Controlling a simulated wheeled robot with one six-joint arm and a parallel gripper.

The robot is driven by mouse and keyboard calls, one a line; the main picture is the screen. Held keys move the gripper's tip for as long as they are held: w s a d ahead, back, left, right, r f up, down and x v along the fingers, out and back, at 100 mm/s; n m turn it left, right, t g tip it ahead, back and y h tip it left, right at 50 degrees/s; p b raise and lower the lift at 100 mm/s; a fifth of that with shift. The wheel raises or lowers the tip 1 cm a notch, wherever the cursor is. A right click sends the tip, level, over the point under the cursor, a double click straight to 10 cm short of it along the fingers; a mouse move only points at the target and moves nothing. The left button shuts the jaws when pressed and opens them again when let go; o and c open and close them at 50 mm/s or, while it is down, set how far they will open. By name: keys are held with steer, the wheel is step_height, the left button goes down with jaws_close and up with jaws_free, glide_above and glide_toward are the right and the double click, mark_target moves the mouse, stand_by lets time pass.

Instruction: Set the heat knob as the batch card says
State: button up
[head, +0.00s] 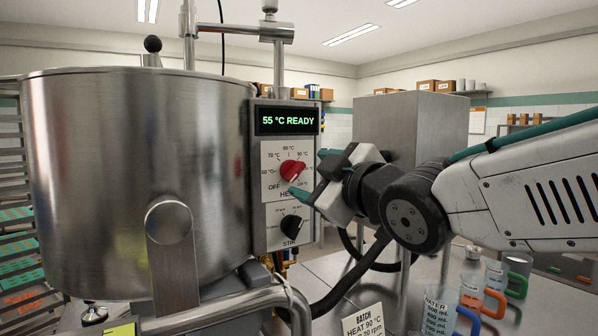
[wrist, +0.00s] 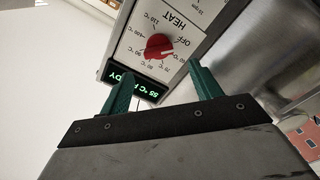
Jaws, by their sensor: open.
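The red heat knob (head: 292,170) is on the white dial plate of the control box, with OFF at lower left and temperature marks around it. Its raised bar slants from lower left to upper right; I cannot tell which end points. The batch card (head: 364,322) at the bottom reads HEAT 90 °C and a line ending in 20 rpm. My gripper (head: 313,175) is open, just right of the knob, its green fingers apart. In the wrist view the knob (wrist: 158,47) shows upside down beyond and between the open fingertips (wrist: 161,88); nothing is between them.
The display (head: 287,121) above reads 55 °C READY. A black stir knob (head: 291,224) sits just below the heat dial, near the lower finger. The big steel kettle (head: 135,180) fills the left. Measuring jugs (head: 440,308) and a steel table (head: 335,270) are at lower right.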

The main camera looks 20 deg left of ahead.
mark_target(296, 171)
steer(key=x, duration=0.6)
steer(key=c, duration=1)
